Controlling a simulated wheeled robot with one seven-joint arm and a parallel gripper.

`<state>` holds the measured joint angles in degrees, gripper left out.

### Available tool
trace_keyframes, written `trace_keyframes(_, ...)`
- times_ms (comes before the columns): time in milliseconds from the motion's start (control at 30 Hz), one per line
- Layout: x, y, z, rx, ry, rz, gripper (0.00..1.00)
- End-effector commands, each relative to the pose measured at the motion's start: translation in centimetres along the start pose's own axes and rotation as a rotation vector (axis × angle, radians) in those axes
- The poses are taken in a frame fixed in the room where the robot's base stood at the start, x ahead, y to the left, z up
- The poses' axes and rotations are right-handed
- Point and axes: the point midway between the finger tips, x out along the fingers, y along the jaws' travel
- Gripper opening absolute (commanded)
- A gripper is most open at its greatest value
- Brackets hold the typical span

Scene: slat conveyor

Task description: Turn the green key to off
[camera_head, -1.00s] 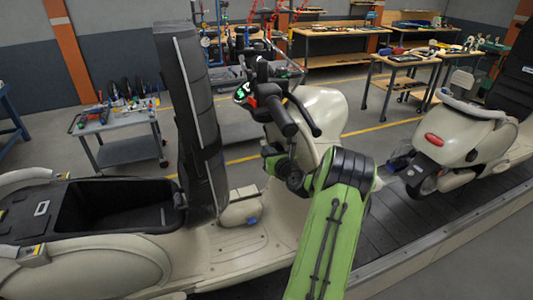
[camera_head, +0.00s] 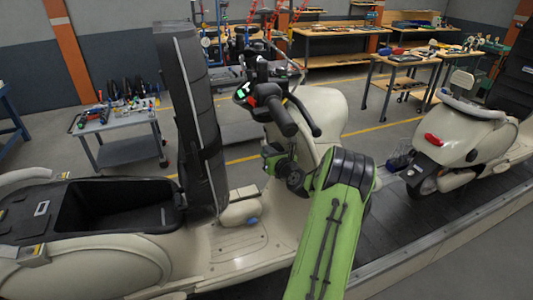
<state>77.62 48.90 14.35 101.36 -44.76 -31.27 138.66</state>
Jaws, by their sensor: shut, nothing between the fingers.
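A cream scooter (camera_head: 245,235) stands on the slat conveyor, with its black handlebar (camera_head: 280,115) and a small green-lit display (camera_head: 243,90) at the top of its front column. My green arm reaches from the bottom edge to the inner side of that column. My gripper (camera_head: 271,153) is at the column below the handlebar, small and partly covered by my wrist. It is shut, and I see nothing held in it. I cannot make out the green key; the area around my gripper is crowded and partly hidden.
The scooter's tall black seat (camera_head: 190,115) stands upright left of the column, beside an open storage bay (camera_head: 115,208). Another cream scooter (camera_head: 465,140) is farther along the conveyor (camera_head: 430,235) at right. A tool cart (camera_head: 118,130) and workbenches (camera_head: 410,65) stand behind.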

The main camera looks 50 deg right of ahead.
Motion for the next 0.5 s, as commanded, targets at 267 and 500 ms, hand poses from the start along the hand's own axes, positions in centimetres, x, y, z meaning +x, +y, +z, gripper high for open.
trace_keyframes(267,0.07,0.0,-0.46,0.001,0.007,0.0,0.0)
trace_keyframes(500,0.16,0.01,-0.72,0.001,0.009,0.001,0.0)
